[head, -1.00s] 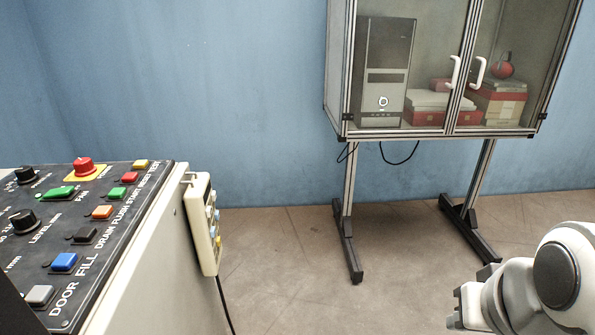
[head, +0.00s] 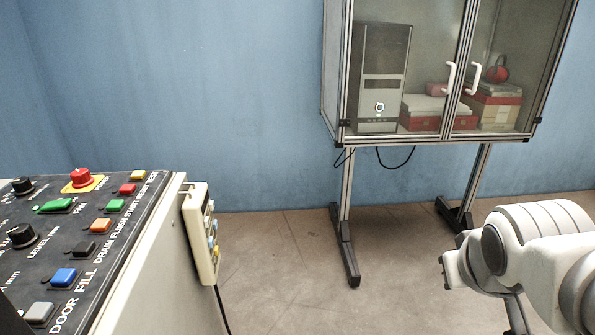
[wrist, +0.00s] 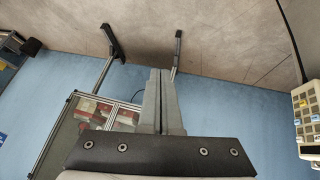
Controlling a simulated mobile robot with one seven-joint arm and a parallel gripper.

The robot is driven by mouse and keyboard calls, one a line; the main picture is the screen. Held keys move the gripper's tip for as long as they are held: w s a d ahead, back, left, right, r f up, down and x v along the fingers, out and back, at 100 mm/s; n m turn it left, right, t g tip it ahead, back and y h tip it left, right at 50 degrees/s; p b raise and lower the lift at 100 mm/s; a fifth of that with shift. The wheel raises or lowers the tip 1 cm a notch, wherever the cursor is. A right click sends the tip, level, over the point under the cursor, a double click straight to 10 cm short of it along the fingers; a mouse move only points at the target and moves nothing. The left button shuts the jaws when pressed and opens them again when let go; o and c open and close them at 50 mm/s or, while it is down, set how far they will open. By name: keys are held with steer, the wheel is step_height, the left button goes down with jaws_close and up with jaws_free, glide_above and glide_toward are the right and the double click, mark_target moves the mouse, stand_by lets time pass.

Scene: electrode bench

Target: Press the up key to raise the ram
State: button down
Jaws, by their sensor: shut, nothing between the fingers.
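A cream handset (head: 201,232) hangs on the side of the control console, seen nearly edge-on in the head view. Its coloured keys show only as small bumps there. In the wrist view the handset (wrist: 306,118) is at the right edge, cut off by the frame, with rows of pale, yellow and blue keys. Key markings are too small to read, so I cannot tell which is the up key. My gripper (wrist: 160,75) is shut and empty, apart from the handset and to its left in the wrist view. In the head view my arm is at the lower right.
The console panel (head: 75,240) at left carries coloured buttons, black knobs and a red stop button (head: 81,177). A glass-fronted cabinet (head: 430,138) on legs stands against the blue wall. A dark cable hangs below the handset. The floor between console and cabinet is open.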

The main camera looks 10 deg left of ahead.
mark_target(207, 222)
steer(key=w+a+n+t+y+p, duration=0.35)
steer(key=w+a+n, duration=0.45)
steer(key=w+a, duration=0.5)
steer(key=a+f+n+g+y+p, duration=0.1)
steer(key=a+n+y, duration=0.3)
steer(key=a, duration=0.5)
steer(key=s+a+f+n+g+y+p, duration=0.1)
steer(key=a+f+n+g+y+p, duration=0.1)
steer(key=a+y, duration=0.4)
steer(key=a+n+g, duration=0.1)
steer(key=a+n, duration=0.1)
steer(key=a, duration=0.1)
steer(key=shift+s+f+g+y, duration=0.2)
steer(key=shift+f+g+y, duration=0.15)
steer(key=shift+f, duration=0.05)
steer(key=s+a+b, duration=0.2)
steer(key=a+b, duration=0.1)
steer(key=a, duration=0.5)
steer(key=shift+s+a, duration=0.15)
steer(key=shift+s, duration=0.15)
